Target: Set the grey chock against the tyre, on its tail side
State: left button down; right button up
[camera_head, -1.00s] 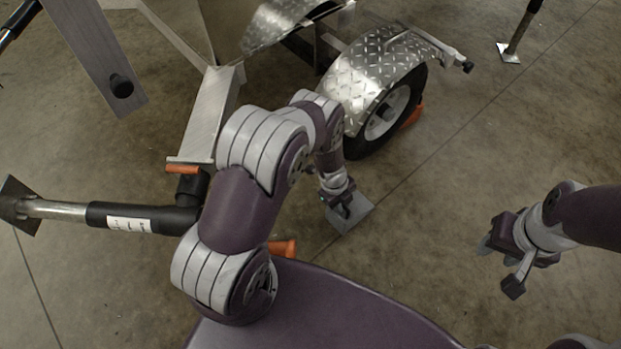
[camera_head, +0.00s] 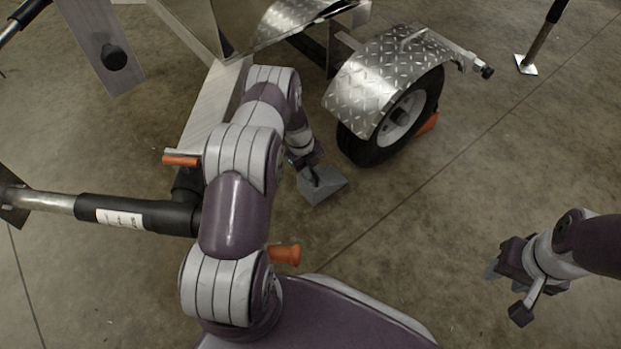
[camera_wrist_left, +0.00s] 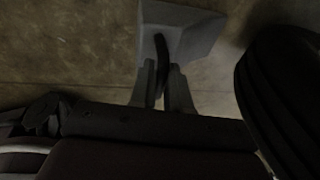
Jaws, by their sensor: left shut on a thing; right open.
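The grey chock (camera_head: 323,187) is a wedge-shaped block with a dark handle, held by my left gripper (camera_head: 311,176). In the left wrist view the jaws (camera_wrist_left: 162,88) are shut on the dark handle, and the chock (camera_wrist_left: 185,28) extends beyond them. The black tyre (camera_head: 372,150) sits under a diamond-plate fender; the chock is to its left and nearer me, with a gap of floor between. The tyre also shows dark at the right of the left wrist view (camera_wrist_left: 285,85). My right gripper (camera_head: 507,262) is open and empty, far to the right.
An orange chock (camera_head: 428,124) sits at the tyre's right side. The diamond-plate fender (camera_head: 375,80) overhangs the tyre. The trailer frame (camera_head: 213,105) and a black-sleeved jack leg (camera_head: 140,212) lie left of my arm. Floor in front and right of the tyre is clear.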

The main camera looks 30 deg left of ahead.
aim_at(324, 174)
pick_arm(q)
jog(key=b+x, duration=0.2)
jog(key=x, duration=0.1)
jog(key=shift+s+a+f, duration=0.1)
jog(key=shift+a+f, duration=0.2)
jog(key=shift+r, duration=0.2)
jog(key=shift+f, duration=0.2)
jog(key=c, duration=1.1)
grip_release()
jog(key=shift+r, duration=0.1)
